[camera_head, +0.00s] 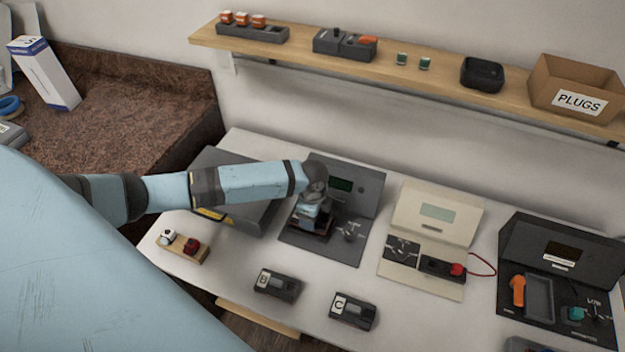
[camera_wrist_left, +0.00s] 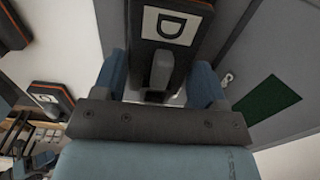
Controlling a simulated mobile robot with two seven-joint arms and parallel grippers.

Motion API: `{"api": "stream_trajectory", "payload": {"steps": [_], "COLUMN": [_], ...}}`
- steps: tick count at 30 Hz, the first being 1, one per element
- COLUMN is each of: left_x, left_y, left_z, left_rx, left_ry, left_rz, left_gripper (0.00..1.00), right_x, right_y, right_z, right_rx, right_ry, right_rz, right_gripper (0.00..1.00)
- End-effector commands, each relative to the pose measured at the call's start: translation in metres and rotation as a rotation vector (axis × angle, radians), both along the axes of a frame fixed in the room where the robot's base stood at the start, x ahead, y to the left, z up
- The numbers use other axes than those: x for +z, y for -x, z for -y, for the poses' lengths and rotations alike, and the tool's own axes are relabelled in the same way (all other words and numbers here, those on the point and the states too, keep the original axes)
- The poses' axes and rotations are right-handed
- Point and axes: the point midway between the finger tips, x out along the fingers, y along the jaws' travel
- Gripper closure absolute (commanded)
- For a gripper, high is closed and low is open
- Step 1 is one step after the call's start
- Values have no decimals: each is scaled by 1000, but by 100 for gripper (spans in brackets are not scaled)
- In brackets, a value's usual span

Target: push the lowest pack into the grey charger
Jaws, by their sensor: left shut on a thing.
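The grey charger (camera_head: 366,200) stands on the white table, with a sloped back panel and a small green screen; its panel and screen (camera_wrist_left: 265,102) also show in the left wrist view. My left gripper (camera_head: 312,212) is over the charger's left part, shut on a dark pack with an orange edge. This pack bears the label D (camera_wrist_left: 170,26) and lies between the blue fingers (camera_wrist_left: 162,82) in the left wrist view. The fingers hide part of the pack, so I cannot tell how far it sits in the charger. My right gripper is not in view.
Packs B (camera_head: 277,284) and C (camera_head: 353,311) lie on the table in front. A cream charger (camera_head: 437,218) and a black charger (camera_head: 560,255) stand to the right. A grey box (camera_head: 232,162) is behind my left arm. A small wooden block (camera_head: 181,246) is at left.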

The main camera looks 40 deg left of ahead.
Motion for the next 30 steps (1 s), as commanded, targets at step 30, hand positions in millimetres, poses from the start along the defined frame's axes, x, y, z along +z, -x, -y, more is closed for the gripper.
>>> {"api": "stream_trajectory", "payload": {"steps": [30], "left_x": [1], "left_y": [0], "left_z": [1], "left_rx": [0], "left_ry": [1], "left_rz": [1], "left_gripper": [59], "right_x": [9], "right_y": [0], "right_z": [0], "right_rx": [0], "right_ry": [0], "right_rz": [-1], "right_gripper": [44]}}
